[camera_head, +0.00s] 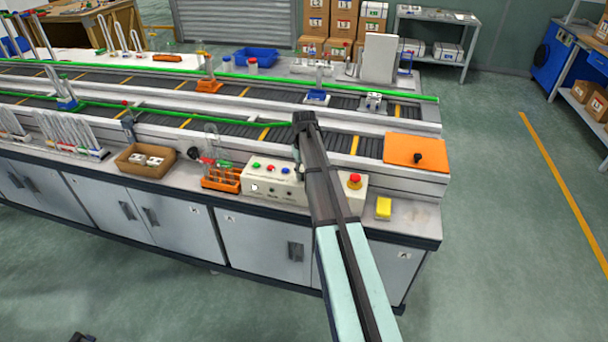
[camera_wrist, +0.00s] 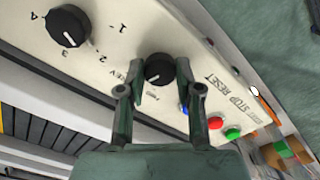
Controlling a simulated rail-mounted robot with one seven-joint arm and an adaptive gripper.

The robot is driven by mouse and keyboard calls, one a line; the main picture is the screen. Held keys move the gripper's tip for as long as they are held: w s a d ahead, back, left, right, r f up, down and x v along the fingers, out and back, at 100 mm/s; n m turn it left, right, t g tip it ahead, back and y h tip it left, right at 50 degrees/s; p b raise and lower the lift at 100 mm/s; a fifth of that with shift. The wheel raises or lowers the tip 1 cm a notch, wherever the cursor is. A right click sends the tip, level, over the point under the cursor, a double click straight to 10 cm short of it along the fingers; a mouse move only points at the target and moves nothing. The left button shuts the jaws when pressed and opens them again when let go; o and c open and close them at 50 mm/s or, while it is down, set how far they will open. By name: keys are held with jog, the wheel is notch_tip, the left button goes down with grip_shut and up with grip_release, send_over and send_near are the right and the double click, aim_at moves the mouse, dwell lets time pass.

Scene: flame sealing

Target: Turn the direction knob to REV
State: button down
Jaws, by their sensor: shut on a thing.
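The direction knob (camera_wrist: 159,68) is a black round knob on the cream control panel (camera_wrist: 200,60), seen in the wrist view. The letters "EV" of a REV label show at its left, and another small label lies below it. A pale mark shows on the knob's lower part; I cannot tell surely which label it points to. My gripper (camera_wrist: 160,76) has a finger on each side of the knob and is shut on it. In the head view the panel box (camera_head: 262,188) stands on the bench, and my arm hides the knob and my gripper's fingertips.
A larger black numbered knob (camera_wrist: 68,25) sits left of the direction knob. Blue, red (camera_wrist: 215,123) and green (camera_wrist: 233,133) buttons lie to its right. A red emergency button (camera_head: 354,181), a yellow block (camera_head: 383,208) and an orange tube rack (camera_head: 221,180) are near the box.

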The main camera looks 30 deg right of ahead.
aim_at(304, 175)
jog(key=shift+f+m, duration=0.1)
jog(key=shift+m, duration=1.1)
jog(key=shift+s, duration=0.1)
jog(key=c, duration=0.8)
grip_release()
jog(key=shift+o, duration=0.2)
notch_tip(304, 175, up, 12)
